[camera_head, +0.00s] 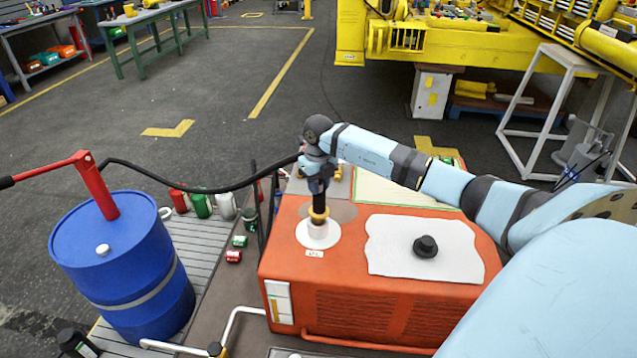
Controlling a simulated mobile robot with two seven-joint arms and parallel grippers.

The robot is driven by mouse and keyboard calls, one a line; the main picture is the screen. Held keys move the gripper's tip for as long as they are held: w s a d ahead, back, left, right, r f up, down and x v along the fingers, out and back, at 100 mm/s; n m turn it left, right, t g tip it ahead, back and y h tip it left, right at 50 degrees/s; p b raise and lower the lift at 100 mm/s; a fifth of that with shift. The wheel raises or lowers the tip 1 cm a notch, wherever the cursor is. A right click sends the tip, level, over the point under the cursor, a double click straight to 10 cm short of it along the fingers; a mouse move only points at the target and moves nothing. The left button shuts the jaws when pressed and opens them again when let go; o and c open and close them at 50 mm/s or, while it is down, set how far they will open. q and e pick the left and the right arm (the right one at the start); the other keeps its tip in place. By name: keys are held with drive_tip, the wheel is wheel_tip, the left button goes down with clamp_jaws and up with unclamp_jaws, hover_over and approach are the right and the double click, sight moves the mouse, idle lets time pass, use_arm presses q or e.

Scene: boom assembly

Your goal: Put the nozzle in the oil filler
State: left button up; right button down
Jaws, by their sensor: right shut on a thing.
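The orange machine (350,303) stands in the middle, with the white round oil filler (318,236) on its top. My right gripper (318,183) is above the filler, shut on the nozzle (319,212). The nozzle is upright and points down, its brass-coloured lower part at the filler's opening. I cannot tell how deep its tip sits, as the opening hides it. A black hose (200,190) runs from the nozzle to the red pump (95,185) on the blue drum (125,270). My left gripper is not in view.
A black cap (426,246) lies on a white cloth (390,262) on the machine's top, right of the filler. Several cans and bottles (201,205) stand between drum and machine. A white stand (555,90) is at the right. Open floor lies behind.

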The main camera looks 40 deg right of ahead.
drive_tip(key=c, duration=0.9)
unclamp_jaws()
drive_tip(key=shift+c, duration=0.2)
